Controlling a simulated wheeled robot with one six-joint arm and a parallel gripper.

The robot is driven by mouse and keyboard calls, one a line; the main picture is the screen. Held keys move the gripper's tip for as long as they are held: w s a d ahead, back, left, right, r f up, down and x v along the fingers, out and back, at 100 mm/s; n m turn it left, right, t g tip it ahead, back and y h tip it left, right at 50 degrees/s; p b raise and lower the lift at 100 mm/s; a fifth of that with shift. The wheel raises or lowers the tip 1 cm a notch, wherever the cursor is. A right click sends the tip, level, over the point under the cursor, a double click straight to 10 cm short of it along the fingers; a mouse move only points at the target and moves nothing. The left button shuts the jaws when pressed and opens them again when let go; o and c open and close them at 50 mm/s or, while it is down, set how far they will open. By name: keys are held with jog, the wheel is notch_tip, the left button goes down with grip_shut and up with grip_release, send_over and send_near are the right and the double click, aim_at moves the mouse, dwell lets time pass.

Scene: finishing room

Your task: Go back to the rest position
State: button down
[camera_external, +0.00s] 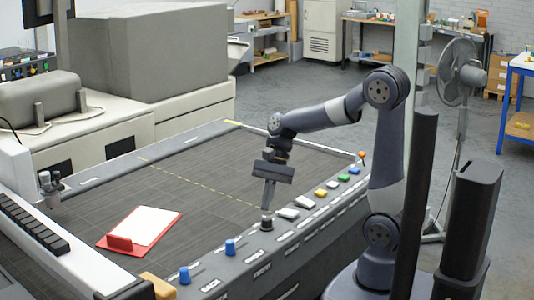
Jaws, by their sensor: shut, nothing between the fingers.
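My gripper (268,204) is shut and empty. It points down, with its fingertips just above or touching a dark round knob (266,223) on the control panel along the near edge of the machine; I cannot tell whether they touch. My arm reaches left from its upright lower link, bends at the elbow, and comes down over the panel.
The panel (308,229) carries blue knobs (230,247), white, yellow, green and blue buttons, and a red-orange knob (362,155). A red clipboard (119,243) with white paper lies on the dark bed (200,180). A fan (461,72) stands at right.

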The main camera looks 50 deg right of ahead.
jog(key=shift+n+t+h, duration=0.6)
jog(key=s+d, duration=0.1)
jog(key=s, duration=0.1)
jog(key=s+d+f, duration=0.1)
jog(key=d, duration=0.1)
jog(key=s+d+f, duration=0.1)
jog(key=s, duration=0.1)
jog(key=shift+s+d, duration=0.35)
